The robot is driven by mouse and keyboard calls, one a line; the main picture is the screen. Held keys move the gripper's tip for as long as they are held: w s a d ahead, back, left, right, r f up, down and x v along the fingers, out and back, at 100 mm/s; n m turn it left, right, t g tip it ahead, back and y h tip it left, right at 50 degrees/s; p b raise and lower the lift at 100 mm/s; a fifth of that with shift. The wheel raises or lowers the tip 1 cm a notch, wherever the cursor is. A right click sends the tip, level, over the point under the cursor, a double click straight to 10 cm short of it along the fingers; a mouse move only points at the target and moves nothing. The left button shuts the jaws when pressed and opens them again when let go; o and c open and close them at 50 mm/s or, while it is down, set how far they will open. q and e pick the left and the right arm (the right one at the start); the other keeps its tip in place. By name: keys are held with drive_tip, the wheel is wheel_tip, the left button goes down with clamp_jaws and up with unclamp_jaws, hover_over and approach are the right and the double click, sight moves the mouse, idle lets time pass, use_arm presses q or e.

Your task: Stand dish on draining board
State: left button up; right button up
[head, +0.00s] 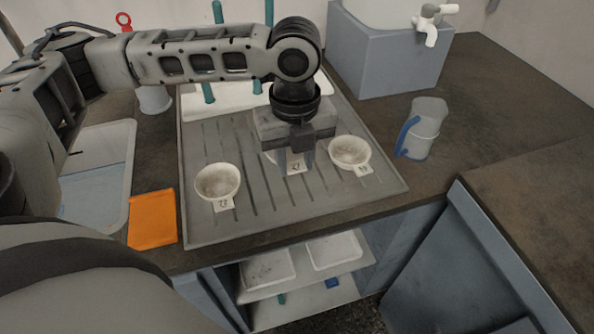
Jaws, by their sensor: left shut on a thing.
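The grey ribbed draining board (255,220) lies on the dark counter. A white dish (217,181) with a small label at its front stands on the left of the board. A second labelled dish (350,152) stands on the right. A third dish, mostly hidden behind my gripper, sits between them; its label (295,168) shows. My left gripper (297,160) points down over the middle of the board and is shut on this middle dish. I cannot tell whether the middle dish touches the board. My right gripper is not in view.
A clear jug with a blue handle (424,128) stands right of the board. A grey block carries a container with a white tap (430,25) at the back. An orange cloth (152,218) and a tray of water (95,195) lie left. Teal posts (207,75) rise behind the board.

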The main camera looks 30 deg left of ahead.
sight(297, 161)
use_arm(q)
drive_tip(key=shift+w+a+f, duration=0.1)
drive_tip(key=shift+w+f, duration=0.3)
drive_tip(key=shift+f, duration=0.1)
wheel_tip(297, 161, down, 3)
drive_tip(key=shift+r+b, duration=0.2)
drive_tip(key=shift+b, duration=0.15)
drive_tip(key=shift+w+f, duration=0.1)
drive_tip(key=shift+f, duration=0.15)
drive_tip(key=shift+f, duration=0.15)
drive_tip(key=o, duration=1.1)
drive_tip(key=shift+c, duration=0.2)
